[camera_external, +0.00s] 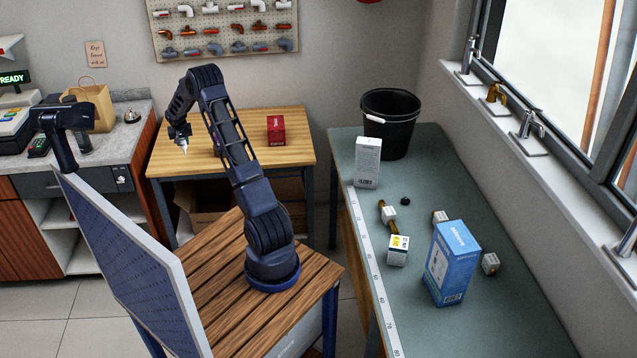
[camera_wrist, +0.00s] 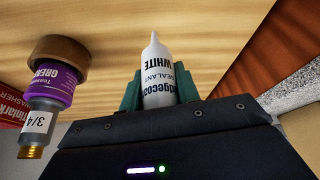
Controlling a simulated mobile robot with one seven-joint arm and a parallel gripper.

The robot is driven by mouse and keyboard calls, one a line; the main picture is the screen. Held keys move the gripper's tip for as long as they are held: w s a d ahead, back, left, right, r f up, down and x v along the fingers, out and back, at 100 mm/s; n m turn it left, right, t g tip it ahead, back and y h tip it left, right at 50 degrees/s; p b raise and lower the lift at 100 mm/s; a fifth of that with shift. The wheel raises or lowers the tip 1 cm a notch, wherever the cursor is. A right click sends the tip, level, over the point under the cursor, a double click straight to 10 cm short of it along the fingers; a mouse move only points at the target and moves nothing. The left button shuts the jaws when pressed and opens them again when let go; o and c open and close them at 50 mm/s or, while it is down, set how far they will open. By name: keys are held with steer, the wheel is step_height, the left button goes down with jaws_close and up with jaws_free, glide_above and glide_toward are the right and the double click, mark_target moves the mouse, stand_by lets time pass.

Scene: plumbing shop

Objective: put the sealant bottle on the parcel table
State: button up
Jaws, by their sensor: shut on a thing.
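The sealant bottle (camera_wrist: 158,75) is white with dark lettering and a pointed nozzle. In the wrist view it stands between the green fingers of my gripper (camera_wrist: 160,92), which is shut on it. Its lower part is hidden by the gripper body. In the external view my gripper (camera_external: 181,136) is over the left part of the light wooden table (camera_external: 245,167), and the bottle's white tip (camera_external: 184,148) points down. I cannot tell whether the tip touches the top. No label in view marks which table is the parcel table.
A red box (camera_external: 275,129) sits on the wooden table. The counter with a paper bag (camera_external: 93,103) is at left. The green-grey bench (camera_external: 420,300) holds a black bucket (camera_external: 390,130) and several boxes.

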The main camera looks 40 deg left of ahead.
mark_target(184, 148)
steer(key=shift+f, duration=1.95)
steer(key=shift+f, duration=0.1)
steer(key=o, duration=1)
steer(key=v, duration=1.2)
